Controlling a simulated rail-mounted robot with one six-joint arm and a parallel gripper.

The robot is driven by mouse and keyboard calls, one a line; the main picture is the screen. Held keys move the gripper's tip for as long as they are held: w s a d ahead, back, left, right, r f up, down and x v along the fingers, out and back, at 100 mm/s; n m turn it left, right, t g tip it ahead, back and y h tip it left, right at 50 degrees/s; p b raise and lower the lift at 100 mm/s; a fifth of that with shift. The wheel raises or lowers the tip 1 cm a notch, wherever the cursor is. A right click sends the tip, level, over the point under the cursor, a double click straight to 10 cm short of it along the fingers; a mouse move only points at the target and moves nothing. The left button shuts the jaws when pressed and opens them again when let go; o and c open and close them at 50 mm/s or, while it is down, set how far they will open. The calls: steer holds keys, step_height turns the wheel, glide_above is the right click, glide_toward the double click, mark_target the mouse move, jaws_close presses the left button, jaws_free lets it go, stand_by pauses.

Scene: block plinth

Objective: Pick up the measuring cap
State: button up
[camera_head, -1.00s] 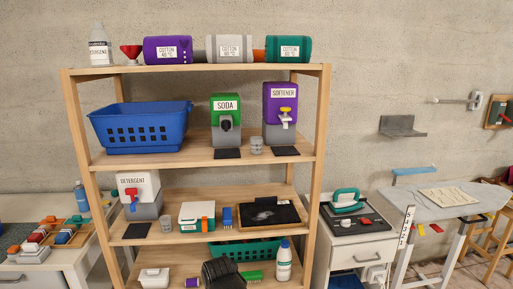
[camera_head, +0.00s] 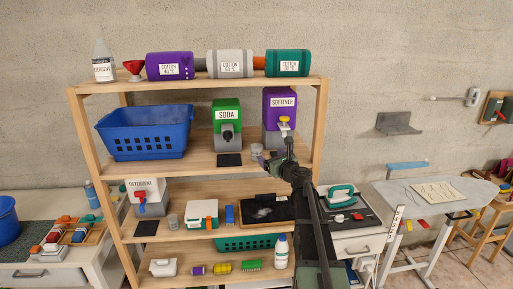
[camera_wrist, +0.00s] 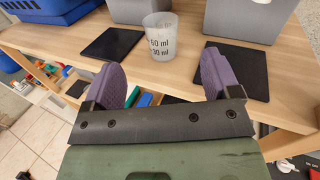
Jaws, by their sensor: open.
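A translucent grey measuring cap (camera_head: 256,149) stands upright on the middle shelf between the SODA and SOFTENER dispensers. The wrist view shows this cap (camera_wrist: 161,38) too, with 60 ml and 30 ml marks. My gripper (camera_wrist: 162,78) is open, its two purple fingers spread and empty. The cap stands just beyond the fingertips, roughly centred between them and not touching. In the head view my gripper (camera_head: 268,160) is at the shelf's front edge, by the cap. A second, similar cap (camera_head: 173,221) stands on the shelf below, beside the DETERGENT dispenser (camera_head: 146,194).
The SODA dispenser (camera_head: 227,122) and SOFTENER dispenser (camera_head: 279,110) flank the cap. Dark mats (camera_wrist: 112,45) and (camera_wrist: 234,72) lie left and right of it. A blue basket (camera_head: 147,132) stands farther left. The wooden shelf front (camera_wrist: 60,40) between them is bare.

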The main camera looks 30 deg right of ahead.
mark_target(257, 152)
steer(key=shift+m, duration=0.6)
steer(key=w, duration=1)
steer(key=shift+w+a, duration=0.2)
steer(key=shift+w, duration=0.15)
steer(key=shift+s, duration=0.1)
steer(key=c, duration=1)
